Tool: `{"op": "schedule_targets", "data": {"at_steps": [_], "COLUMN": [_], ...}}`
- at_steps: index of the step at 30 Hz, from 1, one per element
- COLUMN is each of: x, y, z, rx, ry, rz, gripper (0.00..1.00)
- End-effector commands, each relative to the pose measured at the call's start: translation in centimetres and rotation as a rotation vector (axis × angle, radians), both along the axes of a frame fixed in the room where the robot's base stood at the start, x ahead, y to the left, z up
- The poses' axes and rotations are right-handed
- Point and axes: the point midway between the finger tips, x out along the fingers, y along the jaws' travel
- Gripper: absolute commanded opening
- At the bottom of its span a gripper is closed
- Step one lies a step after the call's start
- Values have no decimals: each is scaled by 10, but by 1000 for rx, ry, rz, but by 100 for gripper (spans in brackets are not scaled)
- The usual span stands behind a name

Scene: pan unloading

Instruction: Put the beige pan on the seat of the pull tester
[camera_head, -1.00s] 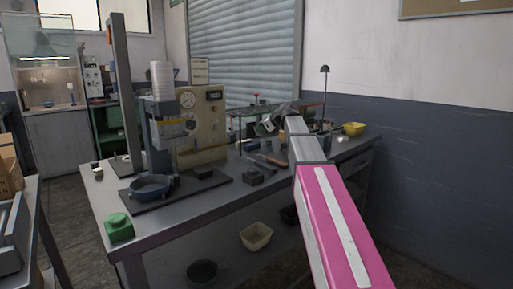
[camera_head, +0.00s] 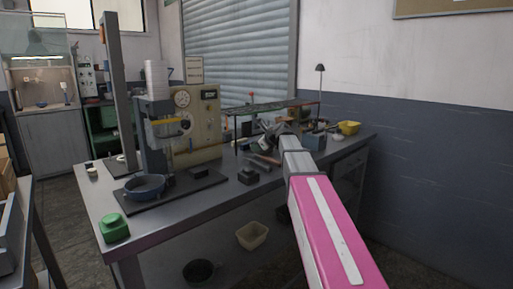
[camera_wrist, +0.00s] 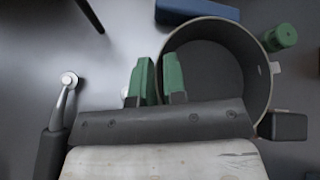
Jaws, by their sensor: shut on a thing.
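In the wrist view, my gripper (camera_wrist: 158,80) has green fingertips shut on the near left wall of a round, deep pan with a pale grey-beige rim (camera_wrist: 258,50). One finger is inside the wall and one outside. The pan's inside is dark and looks empty. In the head view, my gripper (camera_head: 272,136) is at the far end of my pink arm, over the back right part of the bench; the pan is too small to make out there. The pull tester (camera_head: 198,125), with dials, stands left of it. A blue round dish (camera_head: 145,187) sits on its dark base plate.
A green block (camera_head: 114,228) stands at the bench's front left corner, and a dark block (camera_head: 248,175) right of the tester. A yellow bin (camera_head: 349,127) is at the far right. A green cylinder (camera_wrist: 282,37) and blue box (camera_wrist: 195,10) lie close to the pan.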

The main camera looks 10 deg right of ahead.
Motion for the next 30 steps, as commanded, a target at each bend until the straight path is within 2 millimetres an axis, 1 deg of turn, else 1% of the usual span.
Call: {"op": "schedule_targets", "data": {"at_steps": [2,3,5,13,17,20,30], "x": [0,0,0,0,-3,-11,-51], "y": [0,0,0,0,-2,-10,-51], "z": [-2,-2,-2,-2,3,10,45], "rx": [0,0,0,0,0,0,0], "ry": [0,0,0,0,-1,-1,-1], "rz": [0,0,0,0,-1,-2,-2], "gripper": [0,18,38,38,38,38,38]}}
